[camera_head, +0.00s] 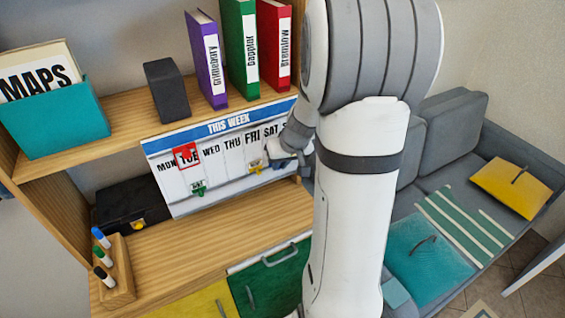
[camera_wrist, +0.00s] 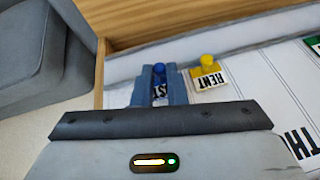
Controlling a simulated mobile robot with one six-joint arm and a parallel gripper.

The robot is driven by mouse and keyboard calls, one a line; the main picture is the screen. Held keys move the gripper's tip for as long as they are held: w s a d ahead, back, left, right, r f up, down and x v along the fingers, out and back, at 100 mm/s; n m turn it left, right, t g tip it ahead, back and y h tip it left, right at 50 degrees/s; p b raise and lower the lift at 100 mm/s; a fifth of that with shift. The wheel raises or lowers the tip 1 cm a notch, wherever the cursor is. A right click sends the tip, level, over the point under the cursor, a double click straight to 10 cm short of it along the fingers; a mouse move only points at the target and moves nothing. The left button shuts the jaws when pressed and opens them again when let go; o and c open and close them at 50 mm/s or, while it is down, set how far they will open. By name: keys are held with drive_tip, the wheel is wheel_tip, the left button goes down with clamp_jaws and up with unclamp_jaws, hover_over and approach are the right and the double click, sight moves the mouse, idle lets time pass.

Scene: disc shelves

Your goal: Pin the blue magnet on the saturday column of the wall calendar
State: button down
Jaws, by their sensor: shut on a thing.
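The wall calendar (camera_head: 215,185), headed THIS WEEK, hangs under the upper shelf, with day columns running from MON to SAT and beyond. My gripper (camera_head: 268,150) is at its right part, around the FRI and SAT columns; my arm covers the right end. In the wrist view my gripper (camera_wrist: 159,75) is shut on the blue magnet (camera_wrist: 159,68), which shows between the fingertips with a partly hidden white card. I cannot tell whether the magnet touches the calendar, or its exact column. A yellow magnet (camera_wrist: 207,61) with a RENT card sits beside it.
A red frame (camera_head: 186,155) surrounds TUE, and a green magnet (camera_head: 198,188) holds a card lower down. Binders (camera_head: 243,55) and a dark block (camera_head: 168,90) stand on the shelf above. A pen holder (camera_head: 118,280) is at lower left. A sofa (camera_head: 440,150) is at right.

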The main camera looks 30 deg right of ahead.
drive_tip(key=shift+w, duration=0.5)
idle(0.4)
drive_tip(key=c, duration=1.4)
unclamp_jaws()
drive_tip(key=shift+o, duration=0.2)
drive_tip(key=v, duration=0.7)
drive_tip(key=shift+s+r, duration=0.2)
drive_tip(key=shift+r, duration=0.15)
drive_tip(key=shift+d, duration=0.1)
drive_tip(key=s+a+r+n+g+h, duration=0.1)
drive_tip(key=s+a+r, duration=0.2)
drive_tip(key=s+a, duration=1.1)
drive_tip(key=s, duration=0.3)
drive_tip(key=shift+a+g, duration=0.15)
drive_tip(key=shift+g, duration=0.15)
